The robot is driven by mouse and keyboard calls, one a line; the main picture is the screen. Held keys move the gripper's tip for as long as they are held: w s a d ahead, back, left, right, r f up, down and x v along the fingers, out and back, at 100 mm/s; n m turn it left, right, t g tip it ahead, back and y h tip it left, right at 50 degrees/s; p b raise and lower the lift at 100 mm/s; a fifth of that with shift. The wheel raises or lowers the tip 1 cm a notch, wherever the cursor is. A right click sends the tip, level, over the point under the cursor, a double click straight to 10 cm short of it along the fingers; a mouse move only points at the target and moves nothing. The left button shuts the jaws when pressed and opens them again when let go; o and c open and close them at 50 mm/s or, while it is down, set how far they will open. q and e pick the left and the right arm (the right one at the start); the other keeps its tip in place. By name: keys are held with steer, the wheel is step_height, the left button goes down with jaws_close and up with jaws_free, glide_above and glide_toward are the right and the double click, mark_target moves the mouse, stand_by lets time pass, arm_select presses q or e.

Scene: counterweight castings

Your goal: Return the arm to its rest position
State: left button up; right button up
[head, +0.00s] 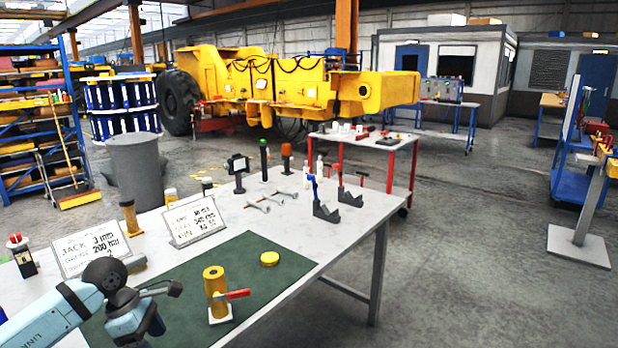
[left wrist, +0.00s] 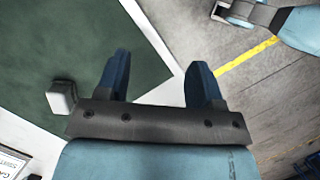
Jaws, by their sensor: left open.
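My left gripper (left wrist: 158,76) is open in the left wrist view, with its two dark blue fingers apart and nothing between them. Behind it in that view lie the green mat, a pale strip of table edge and the grey floor. In the head view my left arm (head: 60,310) reaches in from the lower left over the table, and its fingers cannot be made out clearly. A yellow cylinder with a red lever (head: 216,290) stands upright on the green mat (head: 290,285), to the right of the arm and apart from it.
Two printed cards (head: 92,250) (head: 195,220) stand behind the arm. Floor right of the table (head: 470,270) is clear.

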arm_select(q)
steer(key=s+d+f+n+t+h, duration=0.15)
steer(key=s+d+n+h, duration=0.25)
steer(key=d+n+h, duration=0.45)
steer(key=s+d+n+t+h, duration=0.35)
steer(key=d+h, duration=0.25)
steer(key=d, duration=0.5)
steer(key=s+a+f+m+t+y, duration=0.3)
steer(key=s+f+m+y, duration=0.6)
steer(key=m, duration=0.8)
steer(key=s+a+f+m+t+y, duration=0.3)
steer(key=s+f+m+y, duration=0.3)
steer(key=f+m, duration=0.85)
step_height(320, 180, up, 15)
steer(key=s+m+p, duration=0.2)
steer(key=m+p, duration=0.1)
steer(key=p, duration=1)
steer(key=shift+a+f, duration=0.15)
steer(key=shift+a, duration=0.2)
arm_select(e)
step_height(320, 180, up, 11)
steer(key=shift+r, duration=0.2)
